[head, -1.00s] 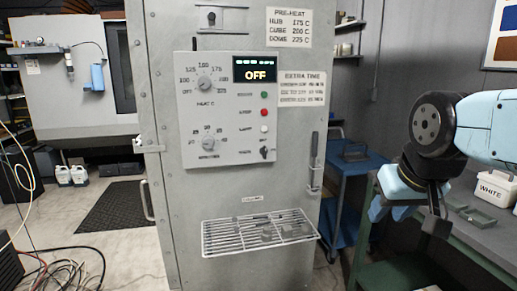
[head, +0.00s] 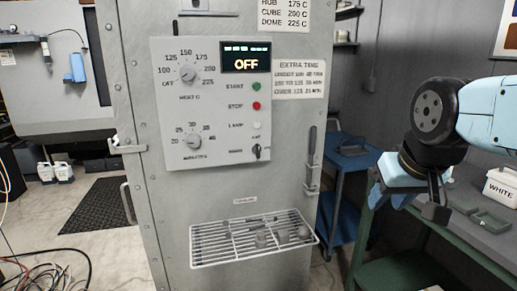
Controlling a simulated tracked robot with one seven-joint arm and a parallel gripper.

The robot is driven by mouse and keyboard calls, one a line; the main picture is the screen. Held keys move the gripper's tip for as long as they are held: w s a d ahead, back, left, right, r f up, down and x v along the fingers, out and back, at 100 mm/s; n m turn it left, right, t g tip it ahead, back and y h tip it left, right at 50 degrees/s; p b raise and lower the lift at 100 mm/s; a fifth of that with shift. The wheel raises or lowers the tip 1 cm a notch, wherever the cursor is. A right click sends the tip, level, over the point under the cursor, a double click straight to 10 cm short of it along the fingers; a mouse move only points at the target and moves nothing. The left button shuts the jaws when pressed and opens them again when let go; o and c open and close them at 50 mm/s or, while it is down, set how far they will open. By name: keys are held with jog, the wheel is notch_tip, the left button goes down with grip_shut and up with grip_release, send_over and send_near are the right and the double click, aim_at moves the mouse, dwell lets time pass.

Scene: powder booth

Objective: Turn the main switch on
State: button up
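The main switch (head: 257,151) is a small dark rotary knob at the lower right of the light grey control panel (head: 215,130) on the oven cabinet. Its label is too small to read surely, and its pointer looks tilted. The display (head: 247,58) above reads OFF. A green START button (head: 255,86), a red STOP button (head: 256,106) and a pale lamp (head: 256,125) sit between them. My gripper (head: 420,205) hangs at the right near the workbench, well apart from the panel. Its fingers are partly hidden, so its opening is unclear.
A wire rack (head: 255,238) with small parts juts from the cabinet (head: 290,185) below the panel. A door handle (head: 312,160) stands out at its right edge. A blue cart (head: 347,185) and the bench (head: 480,228) stand to the right. Loose cables (head: 45,275) lie at lower left.

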jog(key=n+t+y, duration=0.3)
jog(key=t+y, duration=0.2)
jog(key=t, duration=0.7)
send_near(259, 147)
jog(key=x, duration=0.9)
jog(key=shift+w+a+f, duration=0.1)
jog(key=shift+w, duration=0.15)
jog(key=shift+c, duration=0.4)
grip_shut()
